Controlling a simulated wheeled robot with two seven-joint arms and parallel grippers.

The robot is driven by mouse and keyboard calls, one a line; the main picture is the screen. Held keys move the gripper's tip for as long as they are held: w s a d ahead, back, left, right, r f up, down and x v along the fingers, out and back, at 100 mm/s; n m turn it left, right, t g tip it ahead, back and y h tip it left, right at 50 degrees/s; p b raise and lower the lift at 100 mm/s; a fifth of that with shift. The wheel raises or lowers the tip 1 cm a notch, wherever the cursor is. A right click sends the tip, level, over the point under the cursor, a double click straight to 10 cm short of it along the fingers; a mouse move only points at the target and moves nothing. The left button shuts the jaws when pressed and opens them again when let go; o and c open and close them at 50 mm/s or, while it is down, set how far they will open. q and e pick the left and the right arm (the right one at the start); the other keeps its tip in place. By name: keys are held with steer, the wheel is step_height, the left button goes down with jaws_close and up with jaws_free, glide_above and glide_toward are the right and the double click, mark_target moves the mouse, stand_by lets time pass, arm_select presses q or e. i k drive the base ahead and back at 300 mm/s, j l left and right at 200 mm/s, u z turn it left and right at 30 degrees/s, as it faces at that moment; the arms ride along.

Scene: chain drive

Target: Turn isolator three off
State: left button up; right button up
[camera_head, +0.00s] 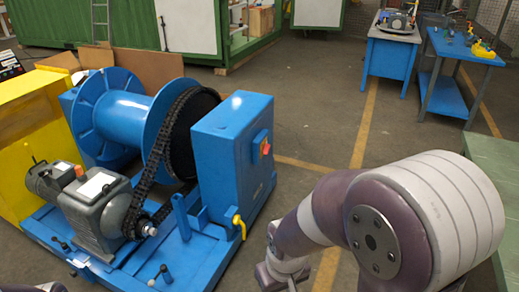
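A yellow lever (239,225) hangs low at the cabinet's front corner. My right arm fills the lower right, to the right of the cabinet and apart from it. My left gripper is not in view either; only a sliver of my arm shows at the bottom left.
A blue drum (122,116) with a black chain (150,165) and a grey motor (95,205) sit on the blue base. A yellow cabinet (28,125) stands left. Blue workbenches (390,58) are at the back right. The floor between is clear.

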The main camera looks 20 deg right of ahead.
mark_target(266, 148)
steer(key=i+l, duration=0.4)
steer(key=l, duration=0.3)
steer(key=i+l+z, duration=0.1)
steer(key=i+l, duration=0.3)
steer(key=l, duration=0.25)
steer(key=i+l, duration=0.45)
steer(key=l, duration=0.2)
steer(key=i+l+z, duration=0.1)
steer(key=i+l, duration=0.35)
steer(key=l, duration=0.2)
steer(key=i+l, duration=0.45)
steer(key=l, duration=0.15)
